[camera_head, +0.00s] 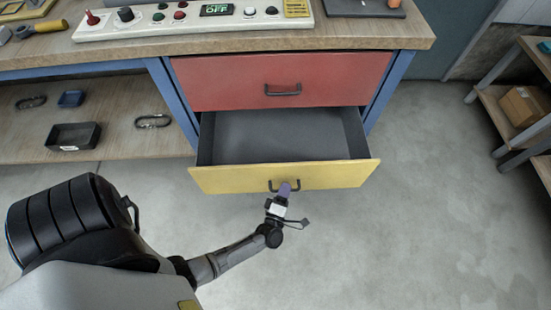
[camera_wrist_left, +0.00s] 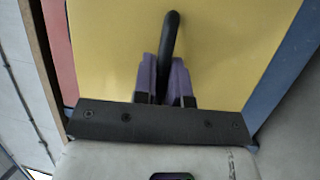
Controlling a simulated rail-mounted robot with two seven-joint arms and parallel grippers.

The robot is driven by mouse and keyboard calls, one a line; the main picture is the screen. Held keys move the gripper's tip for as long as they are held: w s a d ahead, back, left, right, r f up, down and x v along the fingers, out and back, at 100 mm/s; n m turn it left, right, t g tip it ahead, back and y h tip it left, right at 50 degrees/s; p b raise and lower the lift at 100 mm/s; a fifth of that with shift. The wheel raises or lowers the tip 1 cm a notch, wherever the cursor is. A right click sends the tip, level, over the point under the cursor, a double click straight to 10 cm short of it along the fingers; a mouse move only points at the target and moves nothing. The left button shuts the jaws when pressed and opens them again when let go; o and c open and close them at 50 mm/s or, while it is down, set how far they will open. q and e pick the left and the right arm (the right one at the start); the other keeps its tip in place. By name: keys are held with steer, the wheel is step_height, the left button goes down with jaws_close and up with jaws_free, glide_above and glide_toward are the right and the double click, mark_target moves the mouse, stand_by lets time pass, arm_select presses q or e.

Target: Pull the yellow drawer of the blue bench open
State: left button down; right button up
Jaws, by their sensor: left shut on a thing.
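The yellow drawer (camera_head: 330,176) of the blue bench (camera_head: 380,95) stands well open in the head view, and its grey inside looks empty. Its dark handle (camera_head: 271,184) is at the middle of the yellow front. My left gripper (camera_head: 285,189) is shut on that handle. In the left wrist view, the purple fingers (camera_wrist_left: 164,80) sit on both sides of the dark handle (camera_wrist_left: 171,38), against the yellow front (camera_wrist_left: 215,40). My right gripper is in neither view.
A red drawer (camera_head: 230,82) above is closed. A control panel (camera_head: 190,20) stands on the bench top. A lower shelf at left holds a black tray (camera_head: 73,136). A shelf with a cardboard box (camera_head: 524,106) stands at right. The floor (camera_head: 430,200) at right is clear.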

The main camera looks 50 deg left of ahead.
arm_select(q)
steer(key=s+d, duration=0.4)
steer(key=d, duration=0.3)
steer(key=shift+s, duration=0.25)
steer(key=c, duration=1.2)
jaws_free()
steer(key=shift+a, duration=0.1)
